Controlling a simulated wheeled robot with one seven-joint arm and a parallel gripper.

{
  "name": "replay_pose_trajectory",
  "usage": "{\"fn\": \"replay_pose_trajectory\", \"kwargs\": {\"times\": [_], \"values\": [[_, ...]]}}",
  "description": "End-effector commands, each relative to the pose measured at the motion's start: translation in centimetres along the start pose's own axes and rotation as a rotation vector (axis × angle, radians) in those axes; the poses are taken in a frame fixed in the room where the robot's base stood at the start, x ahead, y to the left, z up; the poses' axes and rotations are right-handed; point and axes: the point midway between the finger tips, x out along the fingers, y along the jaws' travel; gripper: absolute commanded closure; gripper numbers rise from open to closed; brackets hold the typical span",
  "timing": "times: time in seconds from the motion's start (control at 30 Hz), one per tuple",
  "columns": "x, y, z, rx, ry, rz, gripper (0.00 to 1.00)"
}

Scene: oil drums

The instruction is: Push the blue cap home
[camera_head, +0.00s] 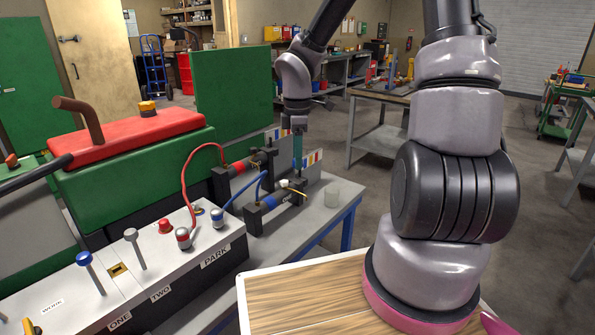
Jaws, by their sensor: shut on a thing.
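My gripper (298,150) points down over the right end of the hose fittings on the grey bench. It is shut on a narrow blue-green piece, too small here to tell whether it is the blue cap. A blue hose cylinder (269,202) lies between black blocks just left of and below the gripper. A blue-topped hose plug (218,217) stands upright on the pale PARK panel, further left, with a blue hose (240,194) running from it. Contact between the gripper and the black block beneath it cannot be judged.
A red hose (192,173) arches from a red-topped plug (183,237) to a red cylinder (238,167). Levers (90,273) rise at front left. The floor (370,205) right of the bench is open.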

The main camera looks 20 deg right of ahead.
Motion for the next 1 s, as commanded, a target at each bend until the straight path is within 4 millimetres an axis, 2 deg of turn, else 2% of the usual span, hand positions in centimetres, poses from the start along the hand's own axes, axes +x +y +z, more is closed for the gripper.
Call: {"fn": "replay_pose_trajectory", "kwargs": {"times": [0.2, 0.43, 1.0], "values": [[-2.9, 0.1, 0.0, 0.002, 0.0, 0.003, 1.0], [-3.4, -0.1, -0.7, -0.002, 0.001, 0.0, 1.0], [-3.4, -1.3, -9.2, -0.005, 0.001, 0.0, 1.0]]}}
